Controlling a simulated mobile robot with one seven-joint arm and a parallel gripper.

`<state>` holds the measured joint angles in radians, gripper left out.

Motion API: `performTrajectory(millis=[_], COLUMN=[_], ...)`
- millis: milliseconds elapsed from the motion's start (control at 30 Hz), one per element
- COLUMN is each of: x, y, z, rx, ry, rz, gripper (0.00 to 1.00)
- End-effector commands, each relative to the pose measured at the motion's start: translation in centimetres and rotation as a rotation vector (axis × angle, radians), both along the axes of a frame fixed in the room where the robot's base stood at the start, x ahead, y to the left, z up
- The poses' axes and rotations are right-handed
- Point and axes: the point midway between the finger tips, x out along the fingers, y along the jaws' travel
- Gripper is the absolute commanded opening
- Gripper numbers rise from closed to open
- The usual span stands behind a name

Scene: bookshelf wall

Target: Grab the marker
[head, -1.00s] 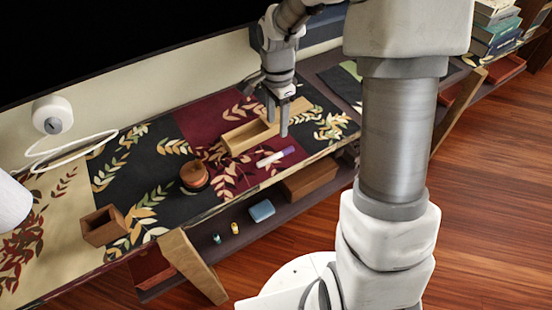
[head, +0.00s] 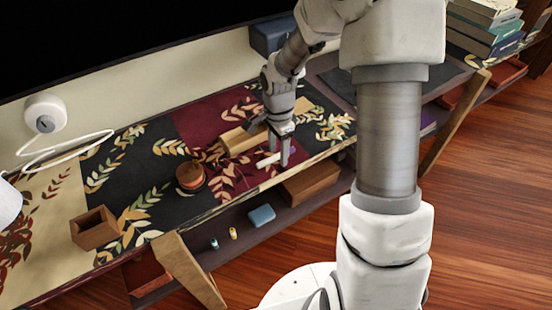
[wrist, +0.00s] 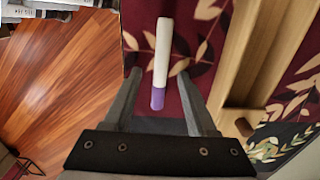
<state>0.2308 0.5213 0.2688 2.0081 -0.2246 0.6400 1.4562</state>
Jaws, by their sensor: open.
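The marker (wrist: 162,58) is white with a purple end and lies on the dark red part of the patterned shelf top. In the wrist view it lies lengthwise between the two fingers of my gripper (wrist: 160,85), with a gap on each side. In the head view my gripper (head: 278,158) is over the marker (head: 266,161), and its fingers partly hide the purple end. My gripper is open and holds nothing. I cannot tell from these views how far the fingertips are above the cloth.
A wooden tray (head: 237,141) lies close beside the marker; its edge runs right of my gripper in the wrist view (wrist: 240,60). A round wooden pot (head: 190,177) and an open wooden box (head: 94,228) stand to the left. The shelf's front edge is near.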

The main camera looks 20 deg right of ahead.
Motion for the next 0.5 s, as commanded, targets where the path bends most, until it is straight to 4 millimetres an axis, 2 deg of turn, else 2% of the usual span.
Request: performTrajectory(millis=[67, 100, 400, 500], x=[0.01, 0.01, 0.01, 0.01], y=[0.00, 0.00, -0.01, -0.01], z=[0.09, 0.09, 0.10, 0.10], rx=[0.000, 0.000, 0.000, 0.000], ry=[0.000, 0.000, 0.000, 0.000], rz=[0.000, 0.000, 0.000, 0.000], gripper=[0.57, 0.54, 0.00, 0.00])
